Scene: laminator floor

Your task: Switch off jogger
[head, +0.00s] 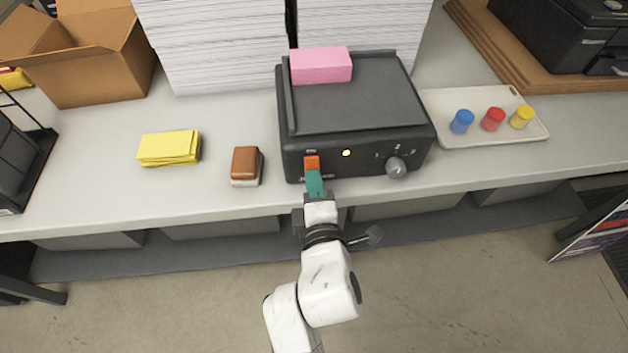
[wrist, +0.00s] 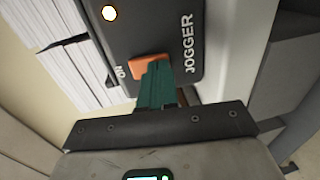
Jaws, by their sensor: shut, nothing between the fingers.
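The jogger (head: 355,105) is a dark box on the counter with a sloped top. Its front carries an orange rocker switch (head: 311,162), a lit yellow-white lamp (head: 346,153) and a grey knob (head: 396,167). In the wrist view the switch (wrist: 148,66) sits beside the word ON, with the JOGGER label next to it and the lamp (wrist: 109,13) glowing. My gripper (head: 313,173) has its teal fingers together and empty, with the tips at the switch. In the wrist view the fingers (wrist: 158,66) cover part of the switch; whether they touch it I cannot tell.
A pink block (head: 321,65) lies on the jogger. A brown-topped block (head: 246,165) and yellow pad (head: 169,148) lie to its left. A tray (head: 475,132) with blue, red and yellow pieces is at right. Paper stacks (head: 215,45) stand behind.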

